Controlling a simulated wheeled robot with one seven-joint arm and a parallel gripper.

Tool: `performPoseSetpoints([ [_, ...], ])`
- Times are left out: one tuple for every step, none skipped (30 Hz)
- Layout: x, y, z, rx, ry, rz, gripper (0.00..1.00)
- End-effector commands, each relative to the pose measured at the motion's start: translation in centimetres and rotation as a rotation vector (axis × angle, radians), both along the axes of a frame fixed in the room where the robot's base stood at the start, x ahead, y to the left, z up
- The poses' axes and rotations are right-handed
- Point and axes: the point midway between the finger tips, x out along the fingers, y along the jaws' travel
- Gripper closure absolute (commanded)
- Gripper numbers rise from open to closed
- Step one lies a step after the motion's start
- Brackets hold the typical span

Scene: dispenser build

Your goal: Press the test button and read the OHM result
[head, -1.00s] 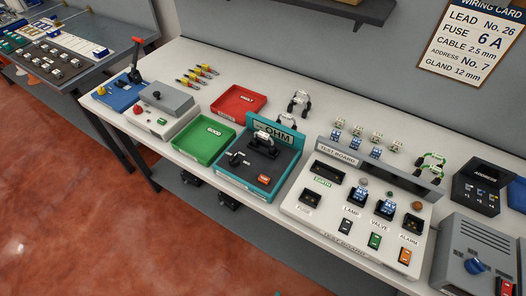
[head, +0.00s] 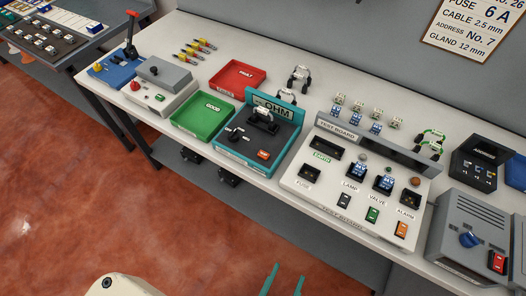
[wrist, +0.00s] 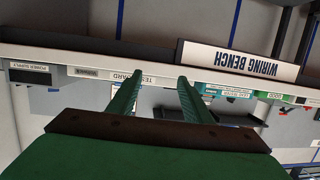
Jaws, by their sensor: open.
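The OHM tester (head: 235,160) is a teal-framed unit with a dark top, in the middle of the bench in the head view. Its raised back plate (head: 273,109) reads OHM; a short dash-like mark shows left of the word, and no number is legible. A small orange button (head: 263,155) sits at its front right; its lettering is too small to read. A pale part with dark ends (head: 263,115) sits on the tester's top. My gripper (head: 284,274) has two green fingers, apart and empty, low in front of the bench and away from the tester. The fingers also show in the wrist view (wrist: 159,76).
The white bench (head: 315,211) holds a green tray (head: 203,117) and a red tray (head: 237,78) left of the tester. A test board (head: 300,187) with switches stands close on its right. Red floor in front is free. The wrist view faces the bench's front edge, upside down.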

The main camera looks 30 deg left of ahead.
Motion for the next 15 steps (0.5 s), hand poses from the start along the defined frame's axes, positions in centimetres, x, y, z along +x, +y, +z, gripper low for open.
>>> performPoseSetpoints([
  [0.00, 0.00, 0.00, 0.000, 0.000, 0.000, 0.55],
  [0.00, 0.00, 0.00, 0.000, 0.000, 0.000, 0.55],
  [0.00, 0.00, 0.00, 0.000, 0.000, 0.000, 0.55],
  [0.00, 0.00, 0.00, 0.000, 0.000, 0.000, 0.55],
  [0.00, 0.00, 0.00, 0.000, 0.000, 0.000, 0.55],
  [0.00, 0.00, 0.00, 0.000, 0.000, 0.000, 0.55],
  [0.00, 0.00, 0.00, 0.000, 0.000, 0.000, 0.55],
  [0.00, 0.00, 0.00, 0.000, 0.000, 0.000, 0.55],
  [0.00, 0.00, 0.00, 0.000, 0.000, 0.000, 0.57],
  [0.00, 0.00, 0.00, 0.000, 0.000, 0.000, 0.64],
  [0.00, 0.00, 0.00, 0.000, 0.000, 0.000, 0.71],
  [0.00, 0.00, 0.00, 0.000, 0.000, 0.000, 0.81],
  [0.00, 0.00, 0.00, 0.000, 0.000, 0.000, 0.88],
  [0.00, 0.00, 0.00, 0.000, 0.000, 0.000, 0.95],
  [0.00, 0.00, 0.00, 0.000, 0.000, 0.000, 1.00],
])
